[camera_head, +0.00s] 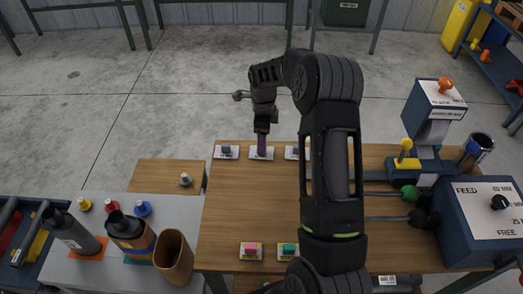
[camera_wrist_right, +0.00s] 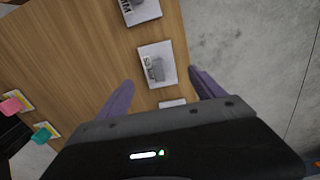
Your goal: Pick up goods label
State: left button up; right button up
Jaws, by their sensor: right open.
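Three white goods labels with grey grip blocks lie along the far edge of the wooden table: a left one (camera_head: 222,155), a middle one (camera_head: 254,157) and a right one (camera_head: 291,153). My right gripper (camera_head: 262,152) points down over the middle label and partly covers it. In the right wrist view, my right gripper (camera_wrist_right: 161,80) is open, its purple fingers spread on either side of a label (camera_wrist_right: 150,55) with a grey block. Other labels show above (camera_wrist_right: 148,12) and below it (camera_wrist_right: 172,103). Nothing is held. My left gripper is not in view.
Labels with a pink block (camera_head: 250,246) and a green block (camera_head: 288,247) lie at the table's near edge. A blue FEED machine (camera_head: 485,215) and levers stand at right. A grey side table (camera_head: 85,270) holds bottles. The table's middle left is clear.

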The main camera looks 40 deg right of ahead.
notch_tip(320, 180, down, 4)
jog(key=shift+f+p, duration=0.1)
jog(key=shift+p, duration=0.4)
jog(key=c, duration=1.4)
notch_tip(320, 180, up, 10)
jog(key=shift+r+b, duration=0.1)
jog(key=shift+b, duration=0.85)
